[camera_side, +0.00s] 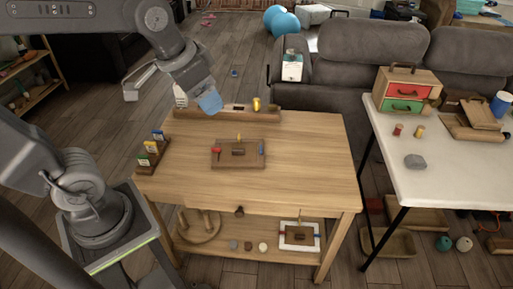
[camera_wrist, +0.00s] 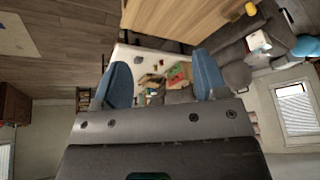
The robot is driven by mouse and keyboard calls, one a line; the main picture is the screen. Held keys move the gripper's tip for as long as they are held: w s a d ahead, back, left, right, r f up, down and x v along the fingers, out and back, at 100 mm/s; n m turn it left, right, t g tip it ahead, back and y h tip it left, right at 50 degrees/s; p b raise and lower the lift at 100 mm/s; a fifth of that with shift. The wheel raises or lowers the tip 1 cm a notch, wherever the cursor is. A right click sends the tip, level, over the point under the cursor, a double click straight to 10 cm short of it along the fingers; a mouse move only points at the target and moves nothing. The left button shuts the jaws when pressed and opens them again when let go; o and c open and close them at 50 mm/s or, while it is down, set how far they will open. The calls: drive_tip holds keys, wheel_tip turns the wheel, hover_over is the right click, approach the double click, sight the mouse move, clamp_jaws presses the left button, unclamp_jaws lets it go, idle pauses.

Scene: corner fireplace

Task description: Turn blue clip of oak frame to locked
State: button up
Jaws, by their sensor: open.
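The oak frame (camera_side: 238,160) lies flat near the middle of the wooden table in the side view. Its blue clip (camera_side: 261,149) is at the right edge, a red clip (camera_side: 216,150) is at the left, and a yellow piece (camera_side: 239,138) stands at the back edge. The clip's exact angle is too small to tell. My gripper (camera_side: 209,103) is above the table's back left, up and left of the frame and apart from it. In the wrist view my gripper (camera_wrist: 165,82) has its two blue fingers spread with nothing between them; the frame is not seen there.
A wooden ledge (camera_side: 240,116) with a yellow object stands along the table's back. A stepped rack with coloured cards (camera_side: 150,150) stands at the left edge. A white side table (camera_side: 450,170) is at right. Tabletop around the frame is clear.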

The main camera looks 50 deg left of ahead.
drive_tip(key=w+a+f+m+g, duration=0.1)
drive_tip(key=w+a+f+m, duration=0.15)
drive_tip(key=w, duration=0.75)
drive_tip(key=m+g, duration=0.4)
hover_over(261, 147)
wheel_tip(261, 147, down, 22)
drive_tip(key=f, duration=0.1)
wheel_tip(261, 147, down, 14)
drive_tip(key=shift+r, duration=0.15)
drive_tip(key=shift+c, duration=0.3)
drive_tip(key=c, duration=0.9)
